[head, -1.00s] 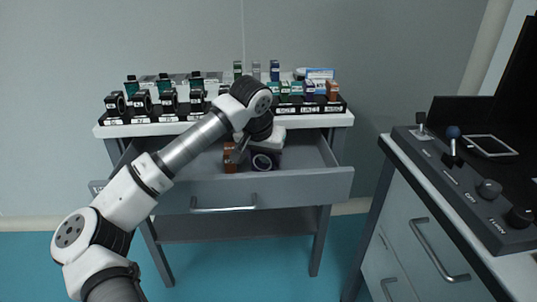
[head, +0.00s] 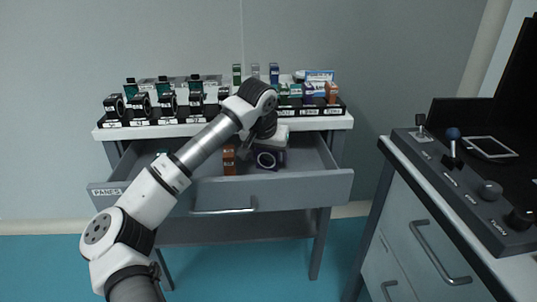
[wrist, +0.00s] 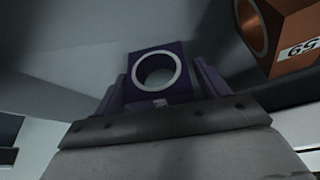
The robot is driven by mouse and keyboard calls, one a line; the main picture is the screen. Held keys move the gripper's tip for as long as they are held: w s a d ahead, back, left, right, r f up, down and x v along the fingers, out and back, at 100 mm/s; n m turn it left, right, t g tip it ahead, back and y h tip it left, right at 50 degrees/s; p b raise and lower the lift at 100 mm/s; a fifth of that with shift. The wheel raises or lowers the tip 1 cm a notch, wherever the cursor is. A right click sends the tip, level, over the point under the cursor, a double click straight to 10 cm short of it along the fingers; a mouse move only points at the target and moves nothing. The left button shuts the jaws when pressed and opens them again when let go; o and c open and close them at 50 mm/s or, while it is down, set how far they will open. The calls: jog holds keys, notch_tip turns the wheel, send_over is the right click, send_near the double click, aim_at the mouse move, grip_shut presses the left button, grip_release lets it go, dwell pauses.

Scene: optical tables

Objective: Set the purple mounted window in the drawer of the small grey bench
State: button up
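The purple mounted window (head: 270,157) is inside the open drawer (head: 270,188) of the small grey bench, low over its floor; I cannot tell whether it touches the floor. In the wrist view the window (wrist: 160,75), with its pale ring, sits between the two fingers of my gripper (wrist: 160,90). The fingers flank it closely and appear shut on it. In the head view my gripper (head: 262,140) is partly hidden by my arm. The drawer front carries a PANES label.
An orange mounted part (head: 229,160) stands in the drawer left of the window; it also shows in the wrist view (wrist: 290,38). Several mounted optics stand in black racks (head: 300,108) on the bench top. A control desk (head: 460,190) is at the right.

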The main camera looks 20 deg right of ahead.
jog(key=shift+a+r, duration=0.1)
jog(key=shift+r, duration=0.45)
jog(key=p+v, duration=0.1)
jog(key=v, duration=1)
jog(key=shift+p, duration=0.4)
jog(key=shift+s+r, duration=0.1)
